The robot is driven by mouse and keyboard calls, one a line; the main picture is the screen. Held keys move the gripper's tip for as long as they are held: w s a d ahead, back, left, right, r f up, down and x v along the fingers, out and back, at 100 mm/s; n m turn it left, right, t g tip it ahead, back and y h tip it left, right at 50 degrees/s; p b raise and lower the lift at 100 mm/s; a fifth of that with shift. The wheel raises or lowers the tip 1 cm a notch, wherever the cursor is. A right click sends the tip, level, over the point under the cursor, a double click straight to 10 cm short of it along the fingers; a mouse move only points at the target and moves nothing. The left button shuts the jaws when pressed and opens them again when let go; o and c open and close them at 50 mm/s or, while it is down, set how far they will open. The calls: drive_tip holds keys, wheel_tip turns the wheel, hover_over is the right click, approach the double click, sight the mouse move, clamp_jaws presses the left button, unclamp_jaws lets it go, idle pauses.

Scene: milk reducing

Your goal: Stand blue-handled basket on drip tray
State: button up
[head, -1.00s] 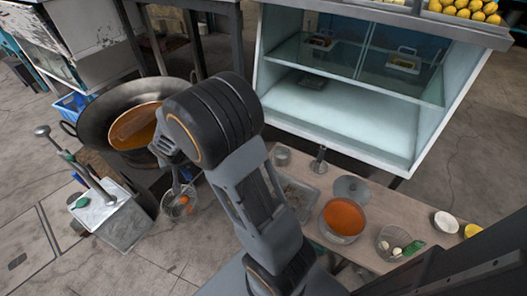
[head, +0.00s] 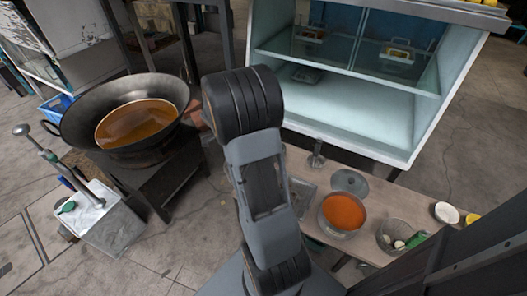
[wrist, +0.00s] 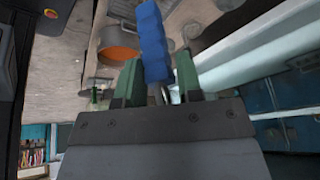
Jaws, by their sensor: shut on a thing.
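The blue handle (wrist: 153,42) of the basket runs between the green fingertips of my gripper (wrist: 158,82) in the wrist view. My gripper is shut on this handle. The basket's bowl cannot be made out there, and in the head view the basket and gripper are hidden behind my arm. A grey metal tray (head: 302,192), which looks like the drip tray, lies on the wooden table just right of my arm. My arm covers part of it.
A pot of orange liquid (head: 342,212), a grey lid (head: 350,182), a green-handled basket (head: 392,236) and a white bowl (head: 446,212) stand on the table (head: 400,204). A glass case (head: 350,110) rises behind. A wok of oil (head: 135,122) stands left.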

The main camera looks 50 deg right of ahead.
drive_tip(key=s+d+m+g+y+b, duration=0.1)
drive_tip(key=s+d+m+g+y, duration=0.1)
drive_tip(key=s+d+m, duration=0.35)
wheel_tip(320, 180, down, 7)
drive_tip(key=b, duration=0.3)
drive_tip(key=shift+a+r+m, duration=0.15)
drive_tip(key=shift+a+m, duration=0.2)
drive_tip(key=shift+w, duration=0.1)
idle(0.5)
drive_tip(key=o, duration=1.1)
drive_tip(key=p+v, duration=0.1)
drive_tip(key=v, duration=0.3)
drive_tip(key=p+v, duration=0.1)
drive_tip(key=v, duration=0.4)
drive_tip(key=p+v, duration=0.1)
drive_tip(key=v, duration=0.3)
drive_tip(key=shift+a+r, duration=0.25)
drive_tip(key=shift+a, duration=0.15)
